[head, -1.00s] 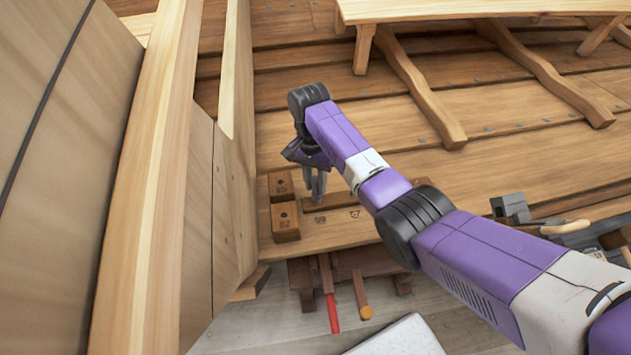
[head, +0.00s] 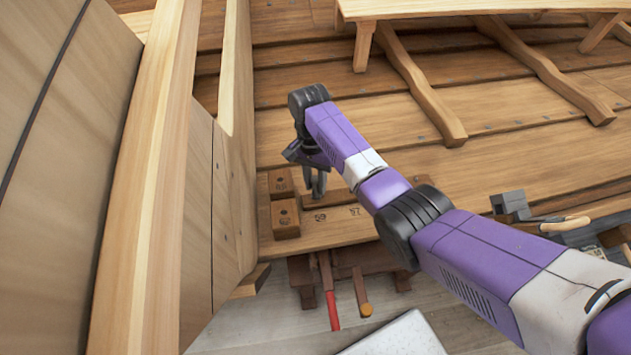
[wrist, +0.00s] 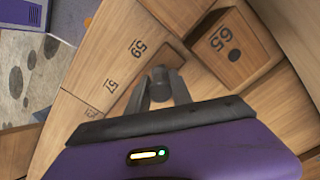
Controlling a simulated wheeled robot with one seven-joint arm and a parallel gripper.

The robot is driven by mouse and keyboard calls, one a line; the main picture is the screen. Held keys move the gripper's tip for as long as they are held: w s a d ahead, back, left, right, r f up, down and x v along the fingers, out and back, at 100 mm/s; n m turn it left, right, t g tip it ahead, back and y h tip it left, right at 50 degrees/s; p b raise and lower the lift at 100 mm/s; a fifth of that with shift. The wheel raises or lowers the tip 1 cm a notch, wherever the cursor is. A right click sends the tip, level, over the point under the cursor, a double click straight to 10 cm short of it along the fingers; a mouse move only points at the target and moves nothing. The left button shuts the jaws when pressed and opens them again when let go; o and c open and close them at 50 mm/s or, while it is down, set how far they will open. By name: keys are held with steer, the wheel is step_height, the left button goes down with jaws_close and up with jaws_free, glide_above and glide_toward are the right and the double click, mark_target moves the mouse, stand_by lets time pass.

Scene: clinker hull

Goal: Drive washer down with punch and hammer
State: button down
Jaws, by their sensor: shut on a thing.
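My gripper (head: 319,190) points down over the plank bench (head: 345,225) beside two wooden blocks. In the wrist view its fingers (wrist: 158,88) are shut on a dark grey, round-ended thing, which looks like the punch (wrist: 158,74). Its lower end is hidden, so I cannot tell what it touches. I cannot make out a washer. A tool with a red handle (head: 332,310) and one with a wooden handle (head: 361,292) hang at the bench's near edge. Their heads are not clear, so I cannot tell whether either is the hammer.
The front wooden block (head: 285,220) stands just left of my gripper, with another block (head: 280,184) behind it. A tall plank wall (head: 225,200) rises at the left. The bench top bears stamped numbers. A grey vise-like tool (head: 512,207) sits at the right.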

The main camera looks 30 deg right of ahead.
steer(key=shift+f, duration=0.1)
steer(key=c, duration=1.1)
jaws_free()
steer(key=shift+o, duration=0.2)
steer(key=shift+p+v, duration=2.5)
steer(key=shift+v, duration=1.45)
